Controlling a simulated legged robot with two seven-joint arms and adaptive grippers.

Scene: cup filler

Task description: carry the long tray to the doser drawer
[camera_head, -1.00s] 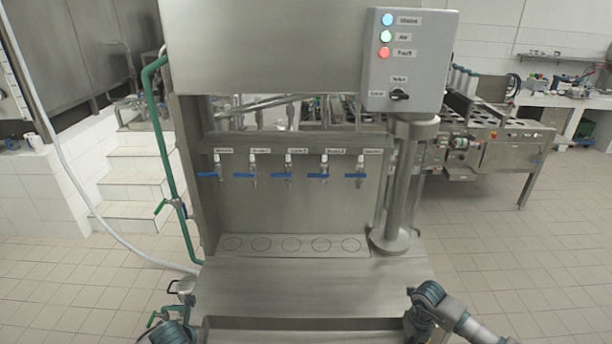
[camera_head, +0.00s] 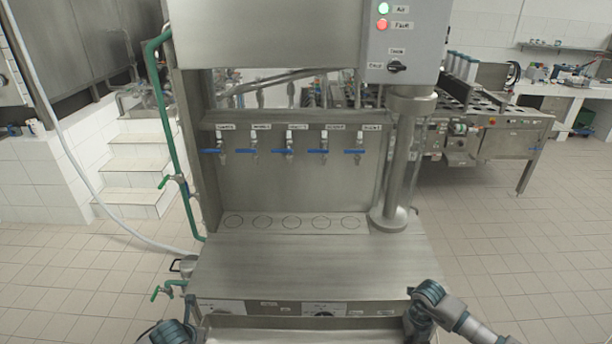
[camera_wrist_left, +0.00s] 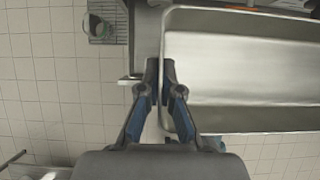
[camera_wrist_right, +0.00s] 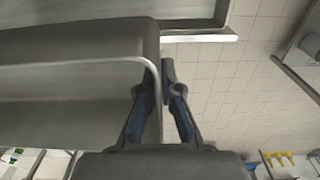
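The long tray is a shallow, shiny metal pan with a rolled rim. One end fills the right of the left wrist view (camera_wrist_left: 240,60), and the other end fills the left of the right wrist view (camera_wrist_right: 60,85). My left gripper (camera_wrist_left: 161,62) is closed around the rim at one end. My right gripper (camera_wrist_right: 159,65) is closed around the rim at the other end. In the head view only a pale strip of the tray (camera_head: 310,336) shows at the bottom edge, in front of the steel machine (camera_head: 310,262). I cannot pick out the doser drawer for certain.
The machine has a front control strip (camera_head: 275,309), a row of blue-handled taps (camera_head: 290,153) and a control box (camera_head: 408,45). Tiled floor (camera_head: 500,250) is open at right.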

